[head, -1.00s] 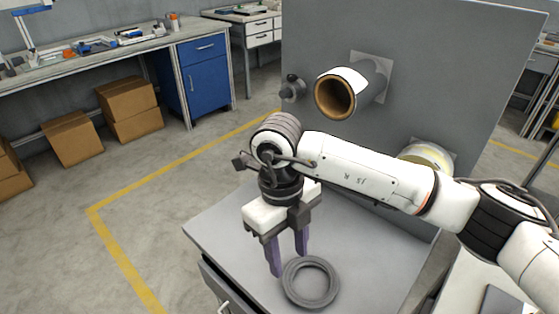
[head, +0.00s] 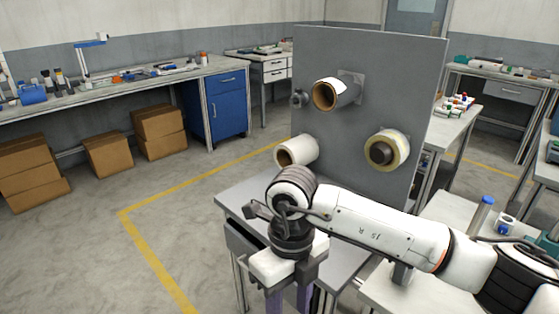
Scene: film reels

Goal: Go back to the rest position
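My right arm comes in from the right. Its gripper (head: 289,301) points down at the bottom edge, over the grey table (head: 238,203). Its two purple fingers are apart with nothing seen between them; the tips are cut off. A grey upright panel (head: 370,60) carries a white roll with a brown core (head: 346,91) at upper middle and a yellowish roll (head: 400,143) at right. Another white roll (head: 304,148) sticks out at lower left, just above my wrist. My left gripper is out of view.
A small dark peg (head: 297,98) sits at the panel's left edge. A workbench with a blue cabinet (head: 225,108) and cardboard boxes (head: 158,130) stand at left. White benches with a blue-capped bottle (head: 481,213) are at right.

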